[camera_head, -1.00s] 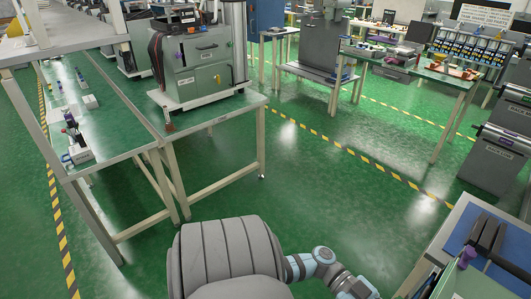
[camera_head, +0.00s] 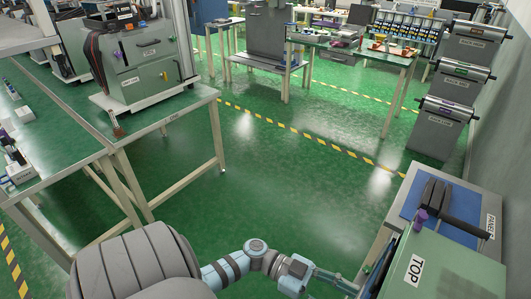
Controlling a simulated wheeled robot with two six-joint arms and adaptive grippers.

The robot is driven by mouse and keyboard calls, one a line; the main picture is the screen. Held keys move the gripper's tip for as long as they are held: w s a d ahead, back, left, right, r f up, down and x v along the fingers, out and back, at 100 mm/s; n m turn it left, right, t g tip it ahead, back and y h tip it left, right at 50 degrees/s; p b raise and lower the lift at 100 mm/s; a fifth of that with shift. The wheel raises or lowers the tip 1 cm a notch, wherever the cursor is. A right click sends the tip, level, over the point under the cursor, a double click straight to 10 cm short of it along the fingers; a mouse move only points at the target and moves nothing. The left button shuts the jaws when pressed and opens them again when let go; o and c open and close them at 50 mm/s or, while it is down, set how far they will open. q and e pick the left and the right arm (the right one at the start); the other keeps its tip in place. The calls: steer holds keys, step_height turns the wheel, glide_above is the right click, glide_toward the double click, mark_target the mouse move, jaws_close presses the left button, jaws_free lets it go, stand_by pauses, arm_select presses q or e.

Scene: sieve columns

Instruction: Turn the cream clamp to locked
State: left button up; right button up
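I cannot make out a cream clamp in the head view. At the lower right is a green panel or box (camera_head: 455,265) labelled TOP, with a purple knob (camera_head: 420,217) near its far left corner. My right arm reaches in from the bottom middle toward the box's left side. My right gripper (camera_head: 356,284) is small and dark at the end of that arm, beside the box's lower left edge. Its fingers are too small to tell open from shut, and I cannot tell if it touches anything. My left gripper is not in view.
A blue mat (camera_head: 412,205) on a grey bench holds a dark long-handled tool (camera_head: 450,208), behind the TOP box. A green-topped table (camera_head: 180,113) with a grey-green machine (camera_head: 146,60) stands left. Grey roller units (camera_head: 440,127) stand at the right wall. The green floor between is clear.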

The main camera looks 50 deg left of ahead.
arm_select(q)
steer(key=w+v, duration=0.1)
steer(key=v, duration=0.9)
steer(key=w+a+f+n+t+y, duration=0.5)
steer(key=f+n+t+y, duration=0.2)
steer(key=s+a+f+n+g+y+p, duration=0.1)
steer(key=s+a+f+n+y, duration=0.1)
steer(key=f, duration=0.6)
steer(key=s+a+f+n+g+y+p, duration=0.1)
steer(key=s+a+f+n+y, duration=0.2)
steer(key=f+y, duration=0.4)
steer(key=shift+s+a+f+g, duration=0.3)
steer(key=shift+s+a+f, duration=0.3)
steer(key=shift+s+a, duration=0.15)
